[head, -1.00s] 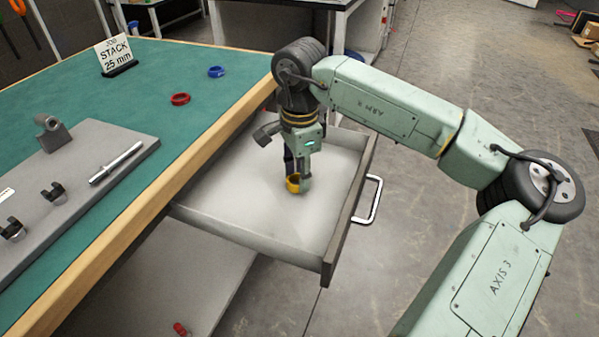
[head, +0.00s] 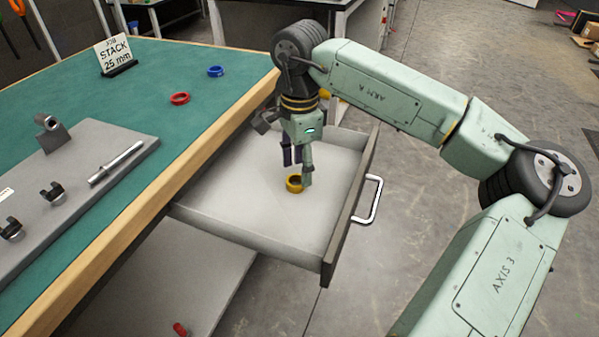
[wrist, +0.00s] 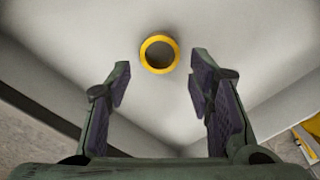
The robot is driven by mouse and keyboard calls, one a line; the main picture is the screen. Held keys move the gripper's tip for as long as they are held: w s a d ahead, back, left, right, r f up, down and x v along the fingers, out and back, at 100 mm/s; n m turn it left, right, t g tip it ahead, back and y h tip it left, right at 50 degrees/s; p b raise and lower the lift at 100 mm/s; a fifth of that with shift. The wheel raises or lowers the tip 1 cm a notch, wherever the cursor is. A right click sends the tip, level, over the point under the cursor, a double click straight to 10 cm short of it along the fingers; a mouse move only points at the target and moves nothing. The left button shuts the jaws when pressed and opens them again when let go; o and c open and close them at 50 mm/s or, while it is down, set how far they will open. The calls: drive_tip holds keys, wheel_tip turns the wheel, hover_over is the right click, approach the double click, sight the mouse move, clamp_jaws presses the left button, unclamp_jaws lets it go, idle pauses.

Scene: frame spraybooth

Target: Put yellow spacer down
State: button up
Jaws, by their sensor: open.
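The yellow spacer (head: 294,184) is a ring lying flat on the floor of the open drawer (head: 235,205). In the wrist view the yellow spacer (wrist: 159,42) shows beyond the fingertips, with its hole facing up. My gripper (head: 297,168) is open and empty, just above the spacer in the head view. In the wrist view its two fingers (wrist: 158,85) stand apart, with clear space between them. The fingers appear clear of the ring.
A red ring (head: 180,98) and a blue ring (head: 215,71) lie on the green bench top (head: 150,75). A grey plate (head: 75,180) there holds a metal rod (head: 117,163) and clamps. The drawer front has a handle (head: 373,200).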

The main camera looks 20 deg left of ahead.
wheel_tip(320, 180, up, 10)
drive_tip(key=shift+f, duration=0.25)
